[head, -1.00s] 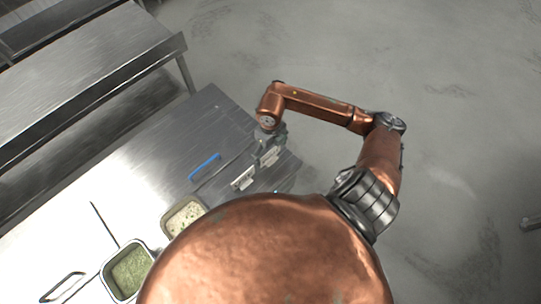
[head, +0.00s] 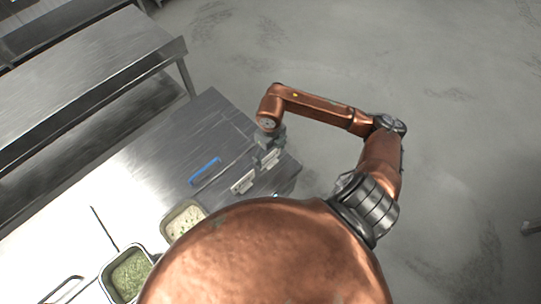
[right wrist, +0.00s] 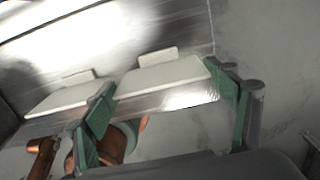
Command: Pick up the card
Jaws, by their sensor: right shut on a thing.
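The white card (head: 270,158) stands near the right end of the metal table. It has a small raised tab at its back edge and also shows in the right wrist view (right wrist: 160,77). My right gripper (head: 268,148) is over this card, and its green-padded fingers (right wrist: 168,88) are shut on the card's two sides. A second white card (head: 243,182) lies to the left of it and also shows in the right wrist view (right wrist: 62,98), outside the fingers. My left gripper is in neither view.
A blue-handled utensil (head: 204,170) lies left of the cards. A pan of pale rice (head: 183,219) and a pan of green food (head: 128,274) stand along the near side of the metal table (head: 150,150). Another metal table (head: 90,60) is at upper left. Open floor lies right.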

